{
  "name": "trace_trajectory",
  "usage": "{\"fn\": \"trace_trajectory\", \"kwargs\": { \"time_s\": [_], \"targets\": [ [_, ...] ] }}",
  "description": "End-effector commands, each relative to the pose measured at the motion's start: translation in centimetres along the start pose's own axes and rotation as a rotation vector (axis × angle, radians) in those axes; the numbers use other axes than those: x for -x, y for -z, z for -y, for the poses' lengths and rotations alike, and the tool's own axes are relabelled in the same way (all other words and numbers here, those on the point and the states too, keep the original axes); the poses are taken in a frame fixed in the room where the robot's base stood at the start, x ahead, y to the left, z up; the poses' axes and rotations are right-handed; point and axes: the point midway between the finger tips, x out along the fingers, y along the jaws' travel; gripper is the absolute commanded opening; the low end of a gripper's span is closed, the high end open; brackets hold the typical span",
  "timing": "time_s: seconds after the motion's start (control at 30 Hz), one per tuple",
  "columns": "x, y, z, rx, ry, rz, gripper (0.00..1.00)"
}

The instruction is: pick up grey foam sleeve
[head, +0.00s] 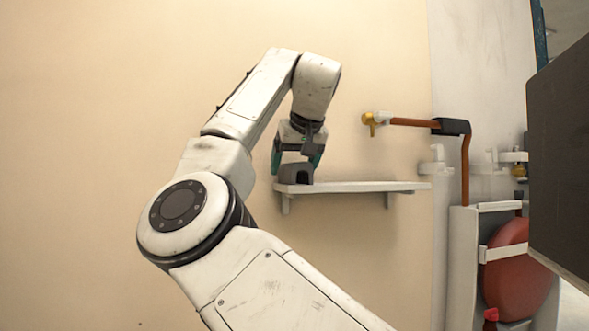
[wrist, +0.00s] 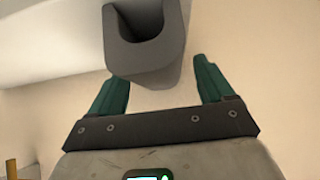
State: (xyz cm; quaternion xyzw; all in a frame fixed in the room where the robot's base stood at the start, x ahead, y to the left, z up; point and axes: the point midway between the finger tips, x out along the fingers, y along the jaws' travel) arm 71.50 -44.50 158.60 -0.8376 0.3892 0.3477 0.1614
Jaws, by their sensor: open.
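The grey foam sleeve (head: 296,173) sits on the left end of a white wall shelf in the head view. It is a short dark grey piece with a U-shaped channel. In the wrist view the sleeve (wrist: 158,66) is at the top centre, its channel end facing the camera. My gripper (head: 298,165) is at the sleeve in the head view. In the wrist view my gripper (wrist: 161,80) is open, with one green finger on each side of the sleeve's lower part.
The white shelf (head: 365,187) is bare to the right of the sleeve. Further right are a copper pipe (head: 412,122) with a brass fitting (head: 370,121), a red round tank (head: 506,272) and a dark panel (head: 562,165). The wall at left is clear.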

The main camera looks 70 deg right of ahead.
Motion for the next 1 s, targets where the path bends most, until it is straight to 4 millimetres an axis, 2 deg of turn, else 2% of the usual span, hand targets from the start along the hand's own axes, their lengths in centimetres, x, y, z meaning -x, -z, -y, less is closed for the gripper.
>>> {"fn": "trace_trajectory", "kwargs": {
  "time_s": [0.2, 0.8, 1.0],
  "targets": [
    [-0.08, -0.02, 0.01, 0.0, 0.0, 0.0, 0.8],
    [-0.02, 0.01, 0.0, 0.0, 0.0, -0.001, 0.22],
    [0.0, 0.03, 0.0, 0.0, 0.0, -0.001, 0.2]
  ]
}}
